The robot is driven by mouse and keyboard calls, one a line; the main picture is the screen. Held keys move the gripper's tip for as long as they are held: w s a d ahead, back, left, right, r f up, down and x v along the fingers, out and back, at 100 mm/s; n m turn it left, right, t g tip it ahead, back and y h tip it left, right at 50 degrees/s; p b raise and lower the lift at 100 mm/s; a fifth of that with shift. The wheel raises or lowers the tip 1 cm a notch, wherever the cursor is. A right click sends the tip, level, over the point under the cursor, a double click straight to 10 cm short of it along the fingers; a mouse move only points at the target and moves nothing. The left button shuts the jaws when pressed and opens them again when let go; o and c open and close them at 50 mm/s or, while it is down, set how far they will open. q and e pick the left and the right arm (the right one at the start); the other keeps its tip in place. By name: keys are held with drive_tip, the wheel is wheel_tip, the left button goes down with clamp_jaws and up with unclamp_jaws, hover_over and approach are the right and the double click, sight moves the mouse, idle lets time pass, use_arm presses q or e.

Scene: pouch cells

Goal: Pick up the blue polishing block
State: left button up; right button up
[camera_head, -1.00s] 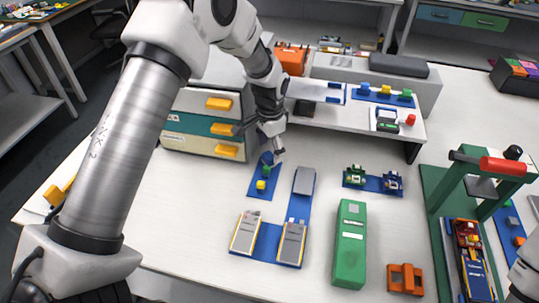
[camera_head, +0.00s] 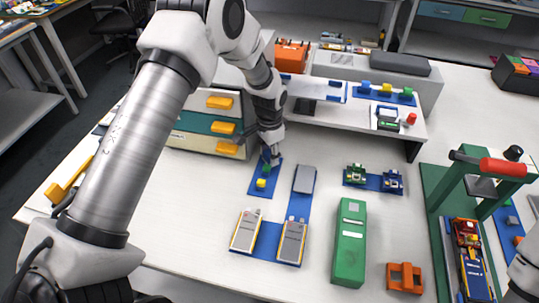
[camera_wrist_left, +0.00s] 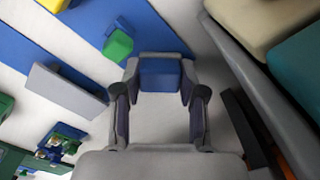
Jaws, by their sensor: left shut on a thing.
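The blue polishing block (camera_wrist_left: 160,75) sits between the two fingertips of my left gripper (camera_wrist_left: 160,88) in the left wrist view. The gripper is shut on it. In the head view my left gripper (camera_head: 271,150) is at the back end of a small blue mat (camera_head: 255,190); the blue block is mostly hidden there by the fingers. A green block (camera_head: 266,169) and a yellow block (camera_head: 261,184) stand on the mat in front of it. I cannot tell whether the blue block is clear of the mat. My right gripper is not in view.
A drawer unit (camera_head: 203,147) with yellow handles stands close behind and left. A grey slab (camera_head: 304,179) lies right of the mat, with a green case (camera_head: 349,240) farther right. A raised white shelf (camera_head: 345,115) stands behind. Table at the front left is clear.

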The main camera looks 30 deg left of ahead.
sight(269, 155)
use_arm(q)
drive_tip(key=shift+r, duration=0.35)
drive_tip(key=shift+s+r+b, duration=0.2)
drive_tip(key=shift+r+b, duration=0.3)
drive_tip(key=shift+r, duration=0.65)
drive_tip(key=s+d, duration=0.1)
drive_tip(key=s, duration=0.4)
drive_tip(key=s+d+r+b, duration=0.1)
drive_tip(key=s, duration=0.4)
drive_tip(key=s+d+b, duration=0.1)
drive_tip(key=s, duration=0.4)
drive_tip(key=shift+d+r, duration=0.35)
drive_tip(key=shift+d, duration=0.05)
drive_tip(key=shift+o, duration=1.1)
